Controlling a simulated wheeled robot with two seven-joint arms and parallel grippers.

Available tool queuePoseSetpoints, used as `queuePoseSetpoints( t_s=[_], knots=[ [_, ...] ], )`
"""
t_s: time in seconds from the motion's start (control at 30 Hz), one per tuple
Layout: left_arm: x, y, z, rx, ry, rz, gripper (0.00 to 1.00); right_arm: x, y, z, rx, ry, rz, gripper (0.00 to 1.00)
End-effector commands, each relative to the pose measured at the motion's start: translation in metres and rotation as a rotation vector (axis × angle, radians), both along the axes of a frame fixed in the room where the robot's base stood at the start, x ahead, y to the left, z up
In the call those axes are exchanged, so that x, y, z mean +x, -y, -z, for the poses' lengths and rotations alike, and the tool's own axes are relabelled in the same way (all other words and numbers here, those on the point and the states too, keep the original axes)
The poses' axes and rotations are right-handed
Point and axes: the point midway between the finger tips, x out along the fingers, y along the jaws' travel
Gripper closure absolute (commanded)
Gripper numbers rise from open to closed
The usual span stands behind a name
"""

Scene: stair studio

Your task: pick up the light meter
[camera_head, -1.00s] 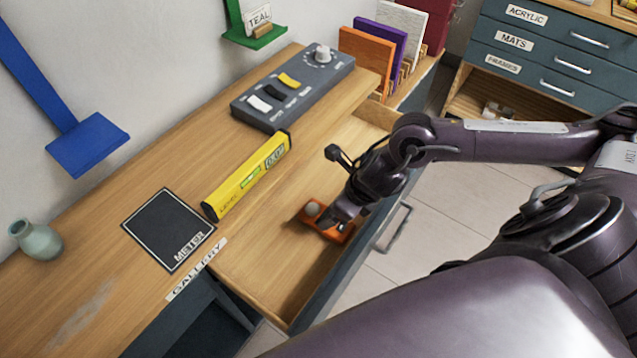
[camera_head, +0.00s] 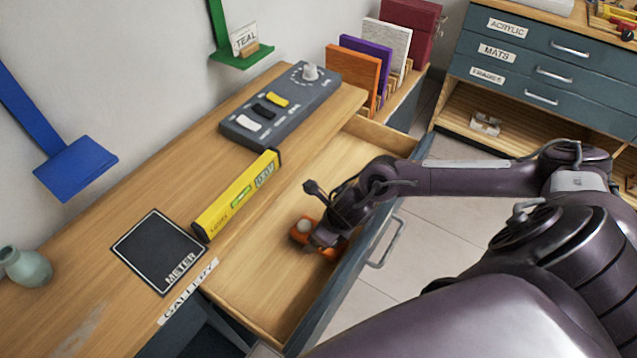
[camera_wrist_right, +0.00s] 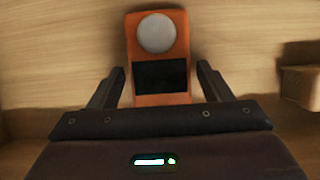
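The light meter (camera_head: 302,231) is a small orange device with a pale round dome and a dark screen. It lies in the open drawer, partly hidden by my right gripper (camera_head: 324,238) in the head view. In the right wrist view the light meter (camera_wrist_right: 157,54) stands between the two dark fingers of my right gripper (camera_wrist_right: 157,80). The fingers are apart, with a gap visible on each side of the meter. My left gripper is not in view.
The drawer (camera_head: 262,296) is pulled out under the desk top. A yellow level (camera_head: 238,194), a black METER mat (camera_head: 158,250) and a grey switch box (camera_head: 280,105) lie on the desk. Its front wall and handle (camera_head: 388,240) are beneath my right arm.

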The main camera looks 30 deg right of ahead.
Motion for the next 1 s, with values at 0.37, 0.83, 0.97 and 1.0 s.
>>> queuePoseSetpoints(
  t_s=[0.37,0.83,0.97,1.0],
  knots=[
    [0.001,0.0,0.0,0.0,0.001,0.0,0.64,0.0,0.0,0.0,0.0,0.001,0.0,0.66],
    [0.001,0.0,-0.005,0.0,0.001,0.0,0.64,0.001,0.0,-0.032,-0.001,0.004,-0.001,0.66],
    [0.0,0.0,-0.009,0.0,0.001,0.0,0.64,0.002,0.0,-0.064,-0.001,0.007,-0.002,0.66],
    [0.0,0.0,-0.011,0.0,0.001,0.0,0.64,0.002,0.0,-0.076,0.0,0.009,-0.002,0.66]
  ],
)
